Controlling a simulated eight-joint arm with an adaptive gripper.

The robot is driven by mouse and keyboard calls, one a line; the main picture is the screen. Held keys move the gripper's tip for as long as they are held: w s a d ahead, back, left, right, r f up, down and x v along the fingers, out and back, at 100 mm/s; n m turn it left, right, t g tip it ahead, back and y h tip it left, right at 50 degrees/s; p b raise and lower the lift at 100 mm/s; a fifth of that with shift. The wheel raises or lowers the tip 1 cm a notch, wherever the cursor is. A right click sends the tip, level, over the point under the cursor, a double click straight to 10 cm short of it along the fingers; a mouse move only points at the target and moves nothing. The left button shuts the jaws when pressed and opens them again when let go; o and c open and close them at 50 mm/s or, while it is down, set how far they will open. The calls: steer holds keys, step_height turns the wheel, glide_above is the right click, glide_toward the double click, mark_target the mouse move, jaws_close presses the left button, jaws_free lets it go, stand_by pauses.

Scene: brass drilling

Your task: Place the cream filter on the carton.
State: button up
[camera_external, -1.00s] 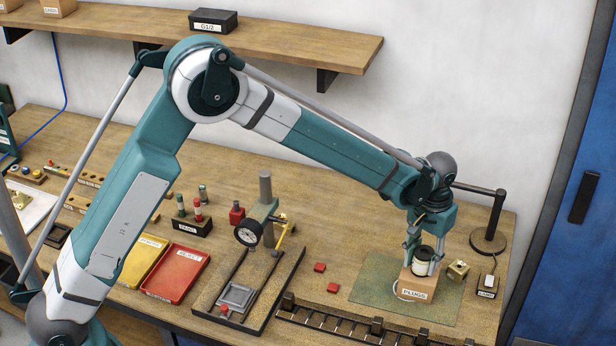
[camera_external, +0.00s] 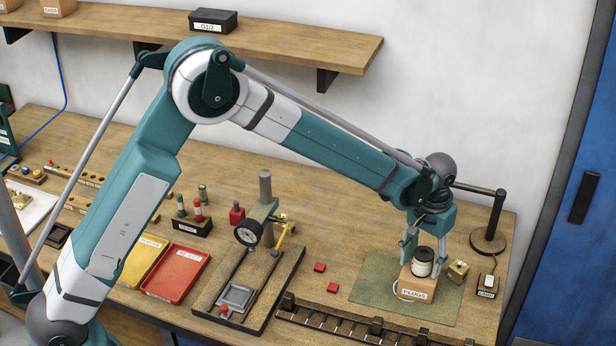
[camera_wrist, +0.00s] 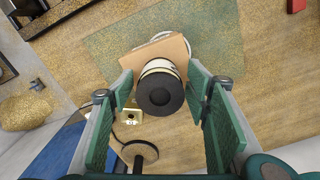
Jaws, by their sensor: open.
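The cream filter (camera_external: 423,262), a cream cylinder with a black top, stands upright on the carton (camera_external: 416,287), a small tan box labelled PLUGS. In the wrist view the filter (camera_wrist: 160,90) is between the finger pads, with a gap on each side, and the carton (camera_wrist: 150,52) shows behind it. My gripper (camera_external: 424,262) is open around the filter; its green fingers also show in the wrist view (camera_wrist: 162,105).
The carton stands on a green mat (camera_external: 366,292). A brass block (camera_external: 457,270) and a small labelled box (camera_external: 487,287) are to its right. A black stand (camera_external: 488,243) rises behind. Two red blocks (camera_external: 320,267) lie left, and a rail (camera_external: 345,325) runs in front.

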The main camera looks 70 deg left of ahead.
mark_target(423, 254)
steer(key=shift+r, duration=0.15)
step_height(423, 254, up, 12)
steer(key=shift+f, duration=0.1)
stand_by(0.5)
steer(key=shift+s, duration=0.1)
stand_by(0.5)
steer(key=s+r+m+t, duration=0.1)
steer(key=s+r+t, duration=0.1)
steer(key=s+r, duration=0.8)
steer(key=s+r+m+t, duration=0.1)
steer(key=s+r, duration=0.6)
steer(key=s, duration=0.7)
steer(key=s+f+m+t, duration=0.1)
steer(key=s+f+t, duration=0.1)
steer(key=s, duration=1)
steer(key=s+d+f+m+t, duration=0.1)
steer(key=s+f+t, duration=0.1)
steer(key=s, duration=1.1)
